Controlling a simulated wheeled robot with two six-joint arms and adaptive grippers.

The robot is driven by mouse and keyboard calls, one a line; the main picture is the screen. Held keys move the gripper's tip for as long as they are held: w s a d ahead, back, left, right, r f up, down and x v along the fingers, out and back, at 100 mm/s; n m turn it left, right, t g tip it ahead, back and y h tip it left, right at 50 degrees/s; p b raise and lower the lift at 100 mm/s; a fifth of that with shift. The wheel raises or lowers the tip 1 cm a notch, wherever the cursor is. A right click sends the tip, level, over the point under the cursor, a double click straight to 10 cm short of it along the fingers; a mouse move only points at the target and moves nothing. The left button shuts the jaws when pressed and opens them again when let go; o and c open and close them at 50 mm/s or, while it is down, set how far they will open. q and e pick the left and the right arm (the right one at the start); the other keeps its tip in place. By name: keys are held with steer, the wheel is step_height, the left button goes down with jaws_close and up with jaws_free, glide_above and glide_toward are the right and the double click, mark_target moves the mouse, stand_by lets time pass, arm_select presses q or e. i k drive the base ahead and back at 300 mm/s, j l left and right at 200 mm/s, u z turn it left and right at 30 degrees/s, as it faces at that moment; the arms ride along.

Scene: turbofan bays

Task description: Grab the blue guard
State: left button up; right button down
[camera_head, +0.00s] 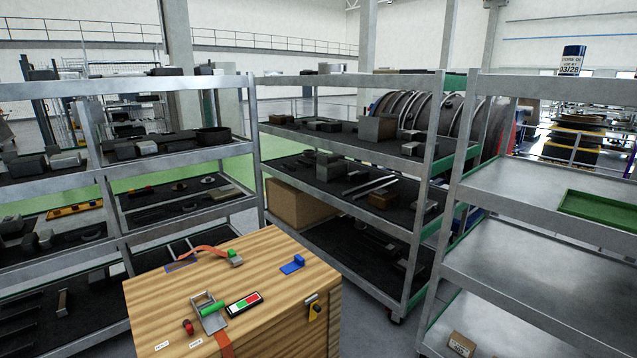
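A small blue piece (292,264), which looks like the blue guard, lies on top of the wooden crate (255,262), near its back right edge. It has a flat base and a raised part at its right end. Nothing touches it. Neither of my grippers shows in the head view.
On the crate are an orange strap with a green-tipped buckle (235,258), a metal latch with a green handle (209,312), a red-green-white indicator (244,304) and a red knob (188,327). Metal shelves (345,190) loaded with parts stand behind; a green tray (600,208) is right.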

mark_target(299, 263)
steer(key=i+l+u, duration=0.1)
steer(key=u, duration=0.75)
steer(key=i+l+u, duration=0.3)
steer(key=l, duration=0.25)
steer(key=l+u, duration=0.35)
steer(key=l, duration=0.15)
steer(key=l+u, duration=0.3)
steer(key=l, duration=0.3)
